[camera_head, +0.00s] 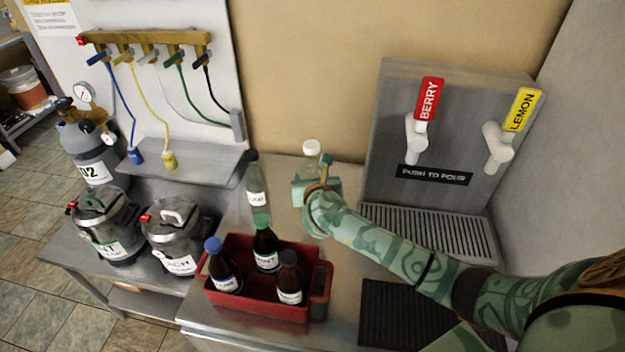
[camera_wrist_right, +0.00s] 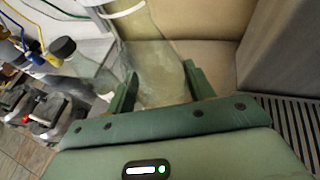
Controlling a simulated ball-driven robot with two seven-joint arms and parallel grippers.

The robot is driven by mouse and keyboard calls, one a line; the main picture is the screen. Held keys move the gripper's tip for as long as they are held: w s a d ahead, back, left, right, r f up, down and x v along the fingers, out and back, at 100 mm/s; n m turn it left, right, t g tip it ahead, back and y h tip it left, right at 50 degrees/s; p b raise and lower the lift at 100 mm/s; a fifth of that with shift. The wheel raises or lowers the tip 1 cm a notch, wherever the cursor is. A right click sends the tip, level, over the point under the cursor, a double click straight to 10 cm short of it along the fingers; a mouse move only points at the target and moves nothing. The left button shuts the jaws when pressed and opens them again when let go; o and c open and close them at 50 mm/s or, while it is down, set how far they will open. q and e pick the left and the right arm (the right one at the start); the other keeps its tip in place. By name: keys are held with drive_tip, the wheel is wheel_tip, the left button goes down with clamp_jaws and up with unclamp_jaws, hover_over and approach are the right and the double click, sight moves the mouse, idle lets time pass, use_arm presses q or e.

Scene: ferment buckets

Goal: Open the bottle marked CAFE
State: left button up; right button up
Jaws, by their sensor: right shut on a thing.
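My right gripper (camera_head: 314,184) is shut on a clear bottle with a white cap (camera_head: 311,148), which stands on the steel counter near the back wall. In the right wrist view the clear bottle (camera_wrist_right: 150,72) is between the two fingers (camera_wrist_right: 160,88). Its label is not visible to me. A second clear bottle with a dark cap (camera_head: 252,170) and white label stands to the left, apart from the gripper. It also shows in the right wrist view (camera_wrist_right: 62,48). Its label is too small to read surely. My left gripper is out of view.
A red crate (camera_head: 262,312) with several dark bottles stands in front. A tap panel (camera_head: 435,178) with BERRY and LEMON handles and a drip grate (camera_head: 440,232) are at right. Metal kegs (camera_head: 172,235) stand at left. A black mat (camera_head: 400,318) lies in front of the grate.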

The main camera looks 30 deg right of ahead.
drive_tip(key=w+a+r+v, duration=0.1)
drive_tip(key=v, duration=1)
drive_tip(key=shift+a+p, duration=0.3)
drive_tip(key=shift+p, duration=0.1)
drive_tip(key=o, duration=0.6)
drive_tip(key=c, duration=0.9)
drive_tip(key=shift+o, duration=0.2)
drive_tip(key=shift+f, duration=0.1)
